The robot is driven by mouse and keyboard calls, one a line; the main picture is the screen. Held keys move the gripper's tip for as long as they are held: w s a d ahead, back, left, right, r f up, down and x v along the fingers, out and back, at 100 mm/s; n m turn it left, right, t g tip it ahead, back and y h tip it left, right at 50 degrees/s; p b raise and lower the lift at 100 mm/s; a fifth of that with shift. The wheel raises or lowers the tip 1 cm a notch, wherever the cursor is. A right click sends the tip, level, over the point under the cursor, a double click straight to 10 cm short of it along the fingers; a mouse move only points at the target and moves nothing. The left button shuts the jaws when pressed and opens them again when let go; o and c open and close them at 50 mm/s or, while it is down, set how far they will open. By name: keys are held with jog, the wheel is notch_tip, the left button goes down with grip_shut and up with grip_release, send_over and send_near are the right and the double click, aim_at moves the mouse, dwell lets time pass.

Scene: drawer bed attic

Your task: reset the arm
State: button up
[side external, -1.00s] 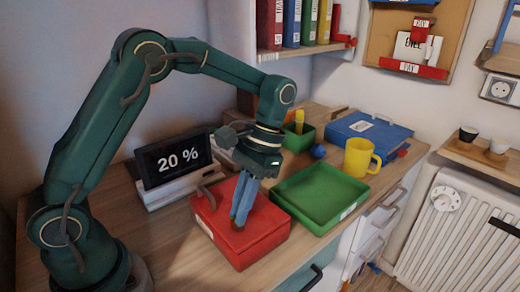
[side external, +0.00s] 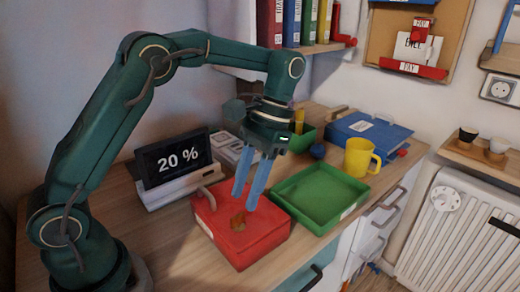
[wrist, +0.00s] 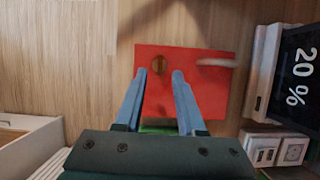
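My gripper (side external: 245,202) is open and empty, its two blue fingers apart and pointing down, above the red box (side external: 262,244). In the wrist view, the open gripper (wrist: 159,74) shows with the red box (wrist: 205,95) beneath it. On the box's top, between the fingertips in the wrist view, is a small round brown spot (wrist: 158,64); it also shows in the side view (side external: 239,222). I cannot tell whether it is an object or an opening. The box has a grey-pink handle (side external: 208,198) at its left.
A green tray (side external: 346,213) sits right of the box. Behind stand a yellow mug (side external: 359,158), a blue binder (side external: 370,133) and a green holder (side external: 302,141). A "20 %" display (side external: 178,157) stands left. A shelf with binders (side external: 290,22) is above. Front-left desk is clear.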

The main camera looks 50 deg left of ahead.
jog(key=shift+w+r, duration=0.2)
jog(key=shift+r, duration=0.3)
jog(key=shift+r, duration=0.2)
jog(key=s+r+t, duration=0.4)
jog(key=s+r, duration=0.1)
jog(key=r, duration=0.3)
jog(key=s+a+f+t, duration=0.1)
jog(key=s+f+t, duration=0.4)
jog(key=t, duration=0.1)
jog(key=shift+s+f, duration=0.15)
jog(key=shift+s, duration=0.25)
